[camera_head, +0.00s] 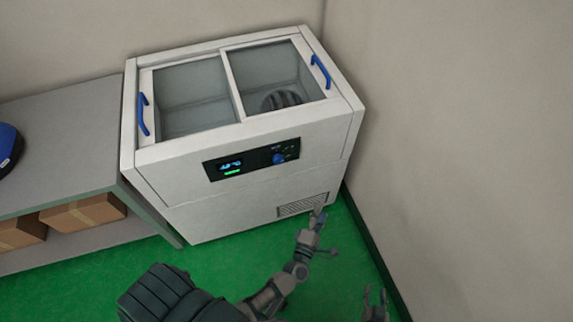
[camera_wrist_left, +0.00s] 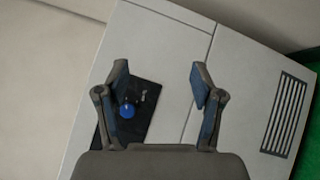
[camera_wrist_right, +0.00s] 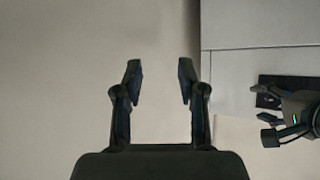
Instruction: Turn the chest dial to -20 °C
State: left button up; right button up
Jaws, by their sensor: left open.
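The white chest freezer (camera_head: 250,185) stands in the corner. Its black control panel (camera_head: 212,168) has a lit display (camera_head: 231,165), too small to read surely, and a blue dial (camera_head: 278,159). In the left wrist view the dial (camera_wrist_left: 127,111) shows just inside the left-hand finger. My left gripper (camera_head: 318,213) is in front of the lower vent, below and right of the dial; in its wrist view the jaws (camera_wrist_left: 160,80) are open and empty. My right gripper (camera_head: 375,302) is lower right, away from the freezer; its jaws (camera_wrist_right: 160,70) are open and empty.
Sliding glass lids with blue handles (camera_head: 143,113) top the freezer; a dark round thing (camera_head: 282,100) lies inside. A grey shelf (camera_head: 65,165) with cardboard boxes (camera_head: 85,212) stands at left. The wall (camera_head: 440,130) is close on the right. Green floor (camera_head: 225,258) lies in front.

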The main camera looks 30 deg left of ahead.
pick_arm(q)
jog(key=a+r+n+y+b, duration=0.2)
jog(key=a+n+y, duration=0.3)
jog(key=n, duration=0.4)
jog(key=n+g+y+b, duration=0.3)
jog(key=n+g+y, duration=0.4)
jog(key=n, duration=0.7)
send_near(279, 163)
jog(key=shift+g+h, duration=0.3)
jog(key=x, duration=0.8)
jog(key=shift+w+a+r+b, duration=0.15)
jog(key=shift+w+r+b, duration=0.15)
jog(key=shift+r+b, duration=0.1)
jog(key=shift+w+a, duration=0.4)
jog(key=shift+a, duration=0.05)
pick_arm(e)
notch_tip(279, 163, up, 20)
jog(key=w+t+y, duration=0.1)
jog(key=t+y, duration=0.1)
jog(key=t, duration=0.6)
jog(key=shift+w+a+r+t, duration=0.25)
jog(key=shift+a+t, duration=0.05)
jog(key=shift+a, duration=0.1)
pick_arm(q)
jog(key=c, duration=1.1)
pick_arm(e)
jog(key=shift+a+f, duration=0.1)
jog(key=shift+w, duration=0.1)
